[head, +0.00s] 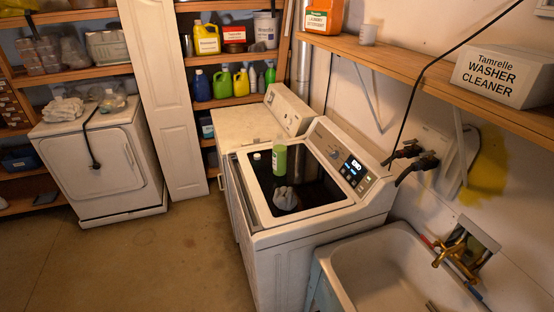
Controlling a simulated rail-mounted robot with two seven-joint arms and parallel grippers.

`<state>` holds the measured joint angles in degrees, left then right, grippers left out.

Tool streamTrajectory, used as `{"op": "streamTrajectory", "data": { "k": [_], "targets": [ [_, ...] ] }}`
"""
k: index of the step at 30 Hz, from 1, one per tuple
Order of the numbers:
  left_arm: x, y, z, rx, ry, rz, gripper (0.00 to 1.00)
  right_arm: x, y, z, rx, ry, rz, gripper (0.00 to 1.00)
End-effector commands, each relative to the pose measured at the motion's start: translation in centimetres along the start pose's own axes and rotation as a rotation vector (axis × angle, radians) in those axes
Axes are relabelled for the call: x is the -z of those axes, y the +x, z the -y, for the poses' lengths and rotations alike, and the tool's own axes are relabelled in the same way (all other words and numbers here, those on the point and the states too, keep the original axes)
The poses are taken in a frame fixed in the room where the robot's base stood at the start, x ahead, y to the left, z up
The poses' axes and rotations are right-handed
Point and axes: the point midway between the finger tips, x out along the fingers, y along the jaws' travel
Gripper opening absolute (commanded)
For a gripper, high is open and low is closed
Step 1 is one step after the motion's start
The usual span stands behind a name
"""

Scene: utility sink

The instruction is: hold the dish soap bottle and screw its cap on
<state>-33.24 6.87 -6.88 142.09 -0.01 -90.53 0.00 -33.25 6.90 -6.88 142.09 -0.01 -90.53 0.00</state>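A green bottle (280,159), which looks like the dish soap bottle, stands upright on the dark top area of the front washing machine, near its back edge. Its upper end is paler, and the picture is too small to show the neck clearly. A small white round piece (257,156) lies to the left of the bottle on the machine's rim, apart from it. It may be the cap, but I cannot tell for sure. Neither of my grippers shows in the head view.
A grey crumpled item (285,198) lies in front of the bottle on the washer (311,228). A sink (399,264) with a brass tap (455,252) is at lower right. A wooden shelf (420,68) holds a cleaner box (502,77). The floor at left is clear.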

Motion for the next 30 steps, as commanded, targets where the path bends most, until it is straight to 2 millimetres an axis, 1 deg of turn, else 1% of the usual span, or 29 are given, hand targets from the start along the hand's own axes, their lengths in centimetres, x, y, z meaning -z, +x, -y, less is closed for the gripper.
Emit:
{"op": "streamTrajectory", "data": {
  "k": [12, 14, 18, 21, 30],
  "targets": [
    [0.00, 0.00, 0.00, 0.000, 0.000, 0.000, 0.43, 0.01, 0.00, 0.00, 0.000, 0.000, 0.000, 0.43],
    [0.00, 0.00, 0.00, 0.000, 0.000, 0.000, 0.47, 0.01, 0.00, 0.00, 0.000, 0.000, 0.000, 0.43],
    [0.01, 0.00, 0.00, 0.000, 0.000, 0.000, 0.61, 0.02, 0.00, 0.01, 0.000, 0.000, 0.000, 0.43],
    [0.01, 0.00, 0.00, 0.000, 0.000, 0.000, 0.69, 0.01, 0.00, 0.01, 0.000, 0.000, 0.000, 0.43],
    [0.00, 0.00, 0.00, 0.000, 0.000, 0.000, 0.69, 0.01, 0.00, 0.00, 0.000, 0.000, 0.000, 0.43]
  ]
}}
